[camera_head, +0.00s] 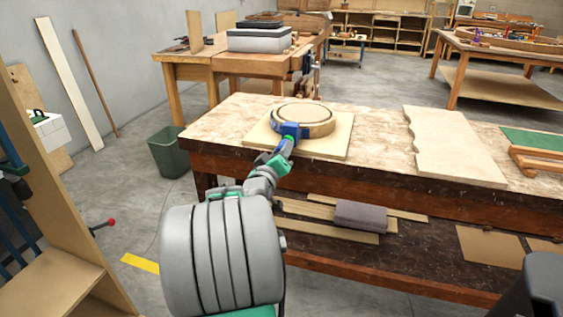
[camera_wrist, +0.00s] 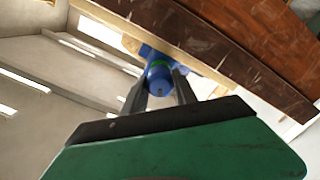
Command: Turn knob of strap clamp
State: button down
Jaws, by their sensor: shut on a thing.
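The strap clamp is wrapped around a round wooden ring (camera_head: 301,119) on a square light board on the workbench. Its blue clamp body (camera_head: 291,130) is at the near side of the ring. In the wrist view the blue knob (camera_wrist: 159,78), with a green band, sits between my two dark fingers. My gripper (camera_head: 287,146) reaches from the near side of the bench and is shut on the knob; it also shows in the wrist view (camera_wrist: 160,90). My fingers and hand hide part of the knob in the head view.
The square board (camera_head: 338,150) lies on the workbench (camera_head: 382,122) near its left end. A wavy-edged wooden board (camera_head: 450,145) lies to the right, with a green mat (camera_head: 535,139) beyond. A green bin (camera_head: 168,153) stands left of the bench. A tall wooden shelf (camera_head: 50,220) is at the near left.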

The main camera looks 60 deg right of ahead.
jog(key=m+b, duration=0.3)
jog(key=b, duration=0.1)
jog(key=m+b, duration=0.2)
jog(key=b, duration=0.1)
jog(key=shift+f+m, duration=0.3)
jog(key=shift+f, duration=0.05)
jog(key=m+b, duration=0.2)
jog(key=b, duration=0.1)
jog(key=shift+r+m+b, duration=0.25)
jog(key=shift+m+b, duration=0.75)
jog(key=shift+b, duration=0.05)
jog(key=c, duration=1)
grip_release()
jog(key=shift+r, duration=0.1)
jog(key=shift+o, duration=0.2)
